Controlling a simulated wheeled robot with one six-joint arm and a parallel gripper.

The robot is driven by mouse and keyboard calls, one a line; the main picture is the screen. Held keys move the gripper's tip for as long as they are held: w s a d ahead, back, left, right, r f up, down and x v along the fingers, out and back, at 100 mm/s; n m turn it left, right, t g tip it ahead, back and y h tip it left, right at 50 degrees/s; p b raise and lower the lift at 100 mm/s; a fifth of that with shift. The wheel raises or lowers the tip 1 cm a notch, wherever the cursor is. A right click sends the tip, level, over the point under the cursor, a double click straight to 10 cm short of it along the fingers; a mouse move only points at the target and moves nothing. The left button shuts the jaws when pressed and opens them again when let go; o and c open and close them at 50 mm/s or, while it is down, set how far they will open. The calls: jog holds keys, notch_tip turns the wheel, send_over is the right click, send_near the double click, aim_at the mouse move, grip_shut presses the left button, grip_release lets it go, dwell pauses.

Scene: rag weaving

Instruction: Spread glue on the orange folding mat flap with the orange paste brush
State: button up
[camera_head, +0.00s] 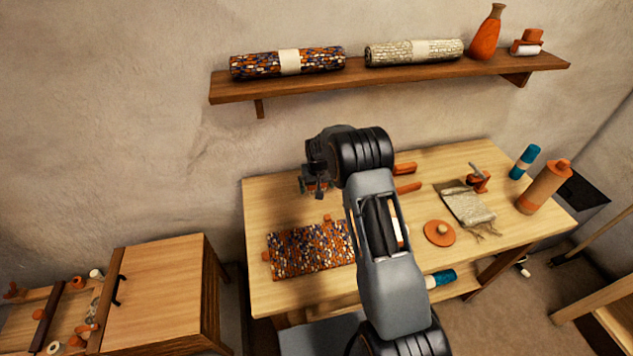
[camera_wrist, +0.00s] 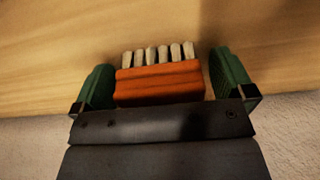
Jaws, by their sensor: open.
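A mat speckled orange, blue and white (camera_head: 300,252) lies flat at the table's front left, with small orange pieces at its edges. I cannot make out a separate flap; my arm covers the mat's right end. My gripper (camera_head: 316,186) is over the table's back left, beyond the mat. In the wrist view my gripper (camera_wrist: 163,72) is open, with its green fingers on either side of an orange block with a row of pale bristles (camera_wrist: 160,86), which looks like the paste brush. A narrow gap shows at the right finger. The brush is not clear in the head view.
The wooden table (camera_head: 275,200) also holds an orange round lid (camera_head: 439,233), a grey woven piece (camera_head: 468,206), an orange bottle (camera_head: 544,187) and a teal cylinder (camera_head: 525,162). A wall shelf (camera_head: 400,80) with rolled mats is above. The table's back left is mostly bare.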

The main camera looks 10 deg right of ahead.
jog(key=c, duration=0.9)
jog(key=o, duration=0.6)
jog(key=shift+r, duration=0.15)
jog(key=shift+r+p, duration=0.45)
jog(key=shift+r, duration=0.35)
jog(key=c, duration=0.7)
